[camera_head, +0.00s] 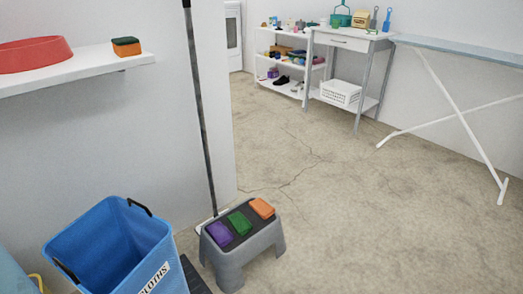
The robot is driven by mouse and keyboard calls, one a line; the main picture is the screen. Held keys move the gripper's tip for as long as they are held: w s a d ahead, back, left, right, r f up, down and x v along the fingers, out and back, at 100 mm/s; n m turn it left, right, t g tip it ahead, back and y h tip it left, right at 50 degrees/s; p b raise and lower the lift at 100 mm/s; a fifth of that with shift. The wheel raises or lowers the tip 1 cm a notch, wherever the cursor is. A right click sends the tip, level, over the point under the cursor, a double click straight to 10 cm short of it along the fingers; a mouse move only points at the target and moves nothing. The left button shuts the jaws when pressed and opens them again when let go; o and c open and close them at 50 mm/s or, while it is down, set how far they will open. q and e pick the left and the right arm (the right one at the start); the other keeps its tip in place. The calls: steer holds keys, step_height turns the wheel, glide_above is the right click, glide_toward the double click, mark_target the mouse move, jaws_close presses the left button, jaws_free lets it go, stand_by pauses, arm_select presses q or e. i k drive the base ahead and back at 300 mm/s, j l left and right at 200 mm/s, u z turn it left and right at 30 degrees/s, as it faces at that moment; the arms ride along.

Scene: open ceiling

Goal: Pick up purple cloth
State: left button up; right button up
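The purple cloth (219,233) is a small folded pad lying on top of a grey step stool (262,239), at the left end of its dark top. A green cloth (240,222) and an orange cloth (262,208) lie beside it in a row to the right. Neither of my grippers shows in the head view.
A blue bin (103,240) labelled "CLOTHS" stands left of the stool. A mop-like pole (200,110) leans behind the stool. A wall shelf (75,69) holds a red bowl (36,54) and a sponge (126,46). Floor right of the stool is clear; an ironing board (465,51) stands far right.

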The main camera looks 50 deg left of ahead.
mark_target(221, 233)
steer(key=i+u, duration=0.2)
steer(key=i, duration=0.25)
steer(key=i+l+u, duration=0.25)
steer(key=i, duration=0.2)
steer(key=i+l+u, duration=0.2)
steer(key=i, duration=0.25)
steer(key=i+u, duration=0.2)
steer(key=u, duration=0.3)
steer(key=i+l+u, duration=0.15)
steer(key=u, duration=0.3)
steer(key=i+l+u, duration=0.15)
steer(key=u, duration=0.35)
steer(key=i+l+u, duration=0.15)
steer(key=u, duration=0.35)
steer(key=l+u, duration=0.35)
steer(key=u, duration=0.15)
steer(key=i, duration=0.05)
